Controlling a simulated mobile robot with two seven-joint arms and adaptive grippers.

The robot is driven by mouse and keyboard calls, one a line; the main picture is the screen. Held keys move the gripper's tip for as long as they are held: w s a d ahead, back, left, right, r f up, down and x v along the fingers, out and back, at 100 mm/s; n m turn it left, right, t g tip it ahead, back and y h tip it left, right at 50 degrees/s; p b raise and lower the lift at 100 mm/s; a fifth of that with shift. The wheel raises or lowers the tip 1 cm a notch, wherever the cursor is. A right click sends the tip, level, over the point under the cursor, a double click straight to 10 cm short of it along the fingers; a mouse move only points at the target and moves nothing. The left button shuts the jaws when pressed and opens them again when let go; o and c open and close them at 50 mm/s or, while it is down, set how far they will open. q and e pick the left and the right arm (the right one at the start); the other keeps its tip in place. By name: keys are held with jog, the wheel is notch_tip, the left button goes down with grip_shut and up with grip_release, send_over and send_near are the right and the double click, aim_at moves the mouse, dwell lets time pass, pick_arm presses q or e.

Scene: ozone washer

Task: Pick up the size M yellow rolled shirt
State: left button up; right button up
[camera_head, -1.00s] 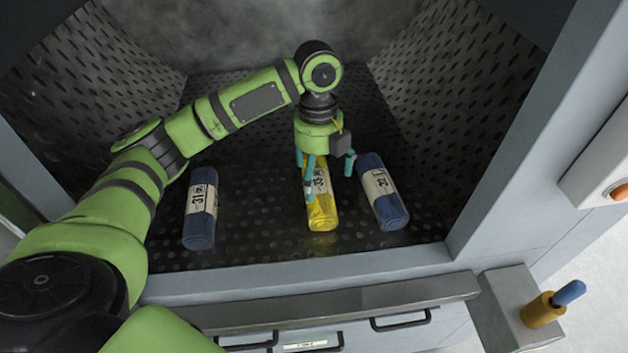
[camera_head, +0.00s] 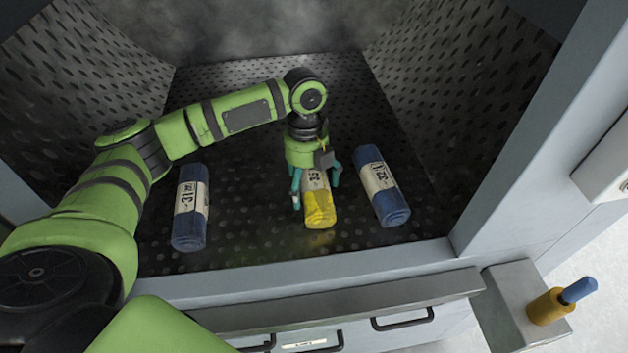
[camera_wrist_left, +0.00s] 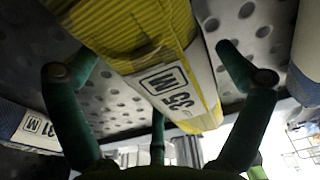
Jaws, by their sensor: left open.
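The yellow rolled shirt (camera_head: 319,208) lies on the dark perforated floor of the washer, with a white label band. In the left wrist view the yellow shirt (camera_wrist_left: 140,40) fills the upper middle, and its label reads 35 and M. My left gripper (camera_head: 316,198) is over the yellow shirt with fingers on both sides of it. In the left wrist view the green fingers of my left gripper (camera_wrist_left: 160,90) are spread apart, with the shirt between and beyond them. My right gripper is not in view.
A blue rolled shirt (camera_head: 189,222) lies to the left, its label reading 31. Another blue rolled shirt (camera_head: 386,200) lies close to the right of the yellow one. The washer's front sill (camera_head: 300,275) runs along the near side, and perforated walls slope up at both sides.

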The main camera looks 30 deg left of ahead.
pick_arm(q)
jog(key=c, duration=1.2)
jog(key=shift+r, duration=0.15)
